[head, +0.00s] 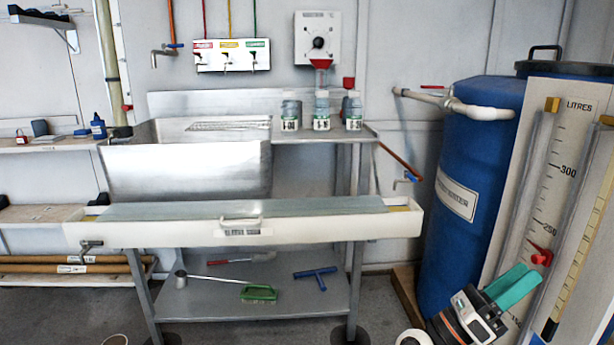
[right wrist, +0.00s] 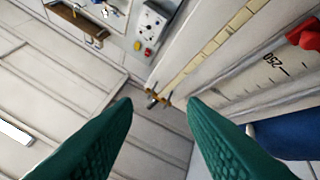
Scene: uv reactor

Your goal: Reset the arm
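My right gripper (head: 513,287) is in the lower right of the head view, in front of the white litre gauge board (head: 519,180). Its two green fingers also show in the right wrist view (right wrist: 160,118), spread wide with nothing between them. Beyond them in that view are a pale panelled wall and a small brass fitting (right wrist: 153,97). A red pointer (head: 541,255) on the gauge scale is close to the right gripper in the head view; I cannot tell whether they touch. My left gripper is not in view.
A steel sink (head: 185,170) with a long white trough (head: 330,228) in front stands at the centre. Several labelled bottles (head: 321,112) stand on its right shelf. A green brush (head: 259,293) lies on the lower shelf. A blue water barrel (head: 470,190) is at right. Open floor shows at the lower left.

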